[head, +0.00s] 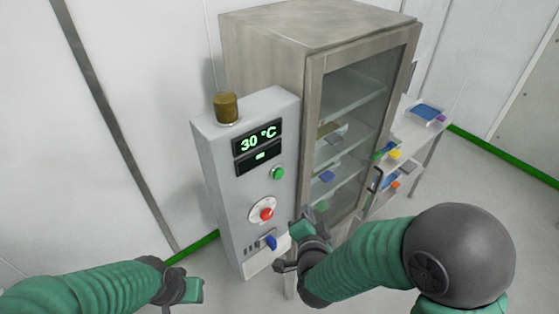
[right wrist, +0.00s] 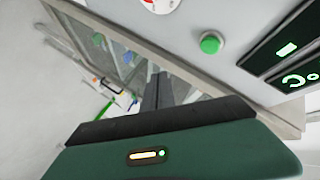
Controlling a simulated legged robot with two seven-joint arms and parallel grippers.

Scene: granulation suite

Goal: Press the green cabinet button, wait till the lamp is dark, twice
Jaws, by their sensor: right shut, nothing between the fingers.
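The grey control box (head: 240,190) is fixed at the left side of a steel cabinet (head: 300,60). Its green button (head: 278,173) sits under the display and also shows in the right wrist view (right wrist: 211,43). The brownish-amber lamp (head: 226,108) on top of the box looks unlit. My right gripper (head: 308,217) is shut and empty, below and to the right of the green button and apart from it. Its closed fingers (right wrist: 157,92) also show in the right wrist view. My left gripper (head: 192,290) is low at the left, away from the box; its fingers are unclear.
The display (head: 258,139) reads 30 °C. Below the green button are a red button (head: 266,214) and a blue switch (head: 271,242). The cabinet's glass door (head: 345,130) is shut. A shelf trolley (head: 420,130) with coloured items stands at right.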

